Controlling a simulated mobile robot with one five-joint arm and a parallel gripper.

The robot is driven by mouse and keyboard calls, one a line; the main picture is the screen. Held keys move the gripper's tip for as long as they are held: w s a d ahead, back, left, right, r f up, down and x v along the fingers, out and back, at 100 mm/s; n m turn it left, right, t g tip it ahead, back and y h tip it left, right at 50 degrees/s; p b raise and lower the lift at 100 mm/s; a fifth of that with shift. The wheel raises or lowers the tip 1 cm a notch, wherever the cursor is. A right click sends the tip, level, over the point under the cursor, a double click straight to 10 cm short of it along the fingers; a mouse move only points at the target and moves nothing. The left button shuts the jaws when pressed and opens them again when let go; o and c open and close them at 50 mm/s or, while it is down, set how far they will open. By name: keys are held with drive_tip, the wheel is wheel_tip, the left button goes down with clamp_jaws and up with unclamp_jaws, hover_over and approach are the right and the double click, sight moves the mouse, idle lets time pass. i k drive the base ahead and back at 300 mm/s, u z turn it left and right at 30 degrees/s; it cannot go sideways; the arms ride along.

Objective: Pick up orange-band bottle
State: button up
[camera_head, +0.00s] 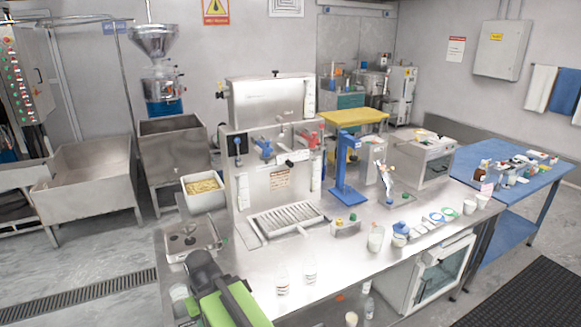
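Two small clear bottles stand upright near the front edge of the steel counter (262,262). The left bottle (282,279) shows a pale label with a faint orange-red mark. The right bottle (310,272) looks paler, and its band colour is too small to tell. Another clear bottle (368,306) stands lower, beyond the counter's front edge, with no clear orange band. I cannot tell for certain which one is the orange-band bottle.
A drip grate (286,218), blue press (347,170) and white jar (376,238) stand farther back. A glass-door cabinet (440,272) is at the right. Bare counter surrounds the two bottles.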

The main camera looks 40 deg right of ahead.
sight(281, 277)
drive_tip(key=u, duration=4.75)
drive_tip(key=i, duration=0.1)
drive_tip(key=z, duration=2.65)
drive_tip(key=k, duration=1.45)
drive_tip(key=z, duration=0.25)
drive_tip(key=i, duration=0.8)
drive_tip(key=u, duration=0.15)
